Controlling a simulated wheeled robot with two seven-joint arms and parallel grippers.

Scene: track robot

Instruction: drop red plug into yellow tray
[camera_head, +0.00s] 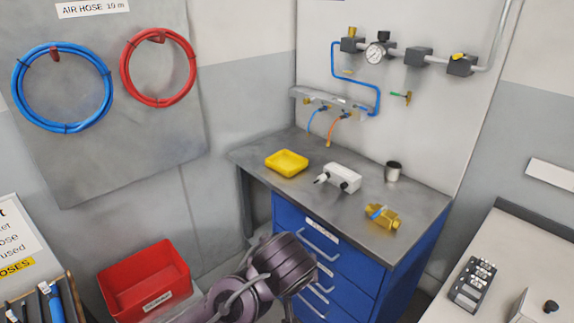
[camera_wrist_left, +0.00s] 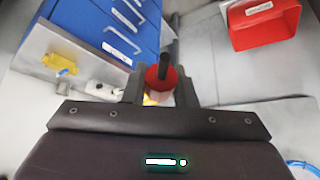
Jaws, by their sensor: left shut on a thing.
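The yellow tray (camera_head: 287,163) sits on the left part of the grey workbench top in the head view. In the left wrist view my left gripper (camera_wrist_left: 160,90) is shut on the red plug (camera_wrist_left: 168,74), which has a dark stem. In the head view my left arm rises at the bottom, in front of the blue drawers; its fingertips and the plug are hidden there. A small yellow patch shows just behind the plug in the wrist view; I cannot tell whether it is the tray. My right gripper is in neither view.
Blue drawers (camera_head: 322,262) stand below. A red bin (camera_head: 145,281) is at the lower left. Hoses hang at the bench's back.

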